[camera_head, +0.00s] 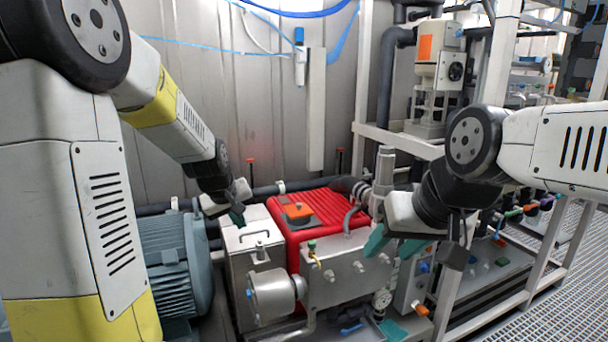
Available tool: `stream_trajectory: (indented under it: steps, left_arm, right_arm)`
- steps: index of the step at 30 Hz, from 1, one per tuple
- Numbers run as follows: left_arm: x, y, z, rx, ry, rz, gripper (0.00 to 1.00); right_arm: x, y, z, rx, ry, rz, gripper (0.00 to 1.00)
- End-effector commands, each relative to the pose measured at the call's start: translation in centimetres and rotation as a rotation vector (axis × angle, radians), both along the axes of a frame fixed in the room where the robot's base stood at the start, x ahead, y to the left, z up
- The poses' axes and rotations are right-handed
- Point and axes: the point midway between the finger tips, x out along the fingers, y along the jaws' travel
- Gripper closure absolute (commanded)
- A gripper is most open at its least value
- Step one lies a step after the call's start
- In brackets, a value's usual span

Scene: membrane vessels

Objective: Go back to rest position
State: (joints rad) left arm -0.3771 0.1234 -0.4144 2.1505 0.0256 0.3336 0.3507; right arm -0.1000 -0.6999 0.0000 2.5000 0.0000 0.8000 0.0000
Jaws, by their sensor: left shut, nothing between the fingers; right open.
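My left arm comes in from the left edge, and my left gripper (238,217) hangs over the grey metal box (258,243) left of the red ribbed cover (322,213). Its dark teal fingertips are together, with nothing seen between them. My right arm comes in from the right edge. My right gripper (394,245) is in front of the pump unit, to the right of the red cover. Its teal fingers are apart and hold nothing that I can see. Whether either gripper touches the machine is unclear.
A blue-grey ribbed motor (172,262) stands left of the red cover. A white frame post (480,80) and pump (440,58) stand behind my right arm. Grating floor (545,290) lies at right.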

Motion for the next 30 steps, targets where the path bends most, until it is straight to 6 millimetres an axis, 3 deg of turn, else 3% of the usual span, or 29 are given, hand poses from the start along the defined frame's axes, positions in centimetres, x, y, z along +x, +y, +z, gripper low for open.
stream_trajectory:
  steps: [1, 3, 9, 16, 21, 30]
  left_arm:
    - [-2.0, -0.2, 1.9, -0.019, -0.009, -0.032, 1.00]
    - [-4.8, -0.7, 3.8, -0.030, -0.013, -0.086, 1.00]
    - [-13.4, -1.8, 8.0, -0.005, -0.040, -0.247, 1.00]
    - [-21.8, -2.4, 9.6, 0.093, -0.065, -0.392, 1.00]
    - [-24.8, -2.6, 9.6, 0.144, -0.069, -0.437, 1.00]
    - [-25.3, -2.6, 9.5, 0.154, -0.067, -0.447, 1.00]
  right_arm:
    - [0.0, 0.0, 0.0, 0.000, 0.000, 0.000, 0.51]
    - [0.0, 0.0, 0.0, 0.000, 0.000, 0.000, 0.51]
    - [0.0, 0.0, 0.0, 0.000, 0.000, 0.000, 0.51]
    - [0.0, 0.0, 0.0, 0.000, 0.000, 0.000, 0.51]
    - [0.0, 0.0, 0.0, 0.000, 0.000, 0.000, 0.51]
    - [0.0, 0.0, 0.0, 0.000, 0.000, 0.000, 0.51]
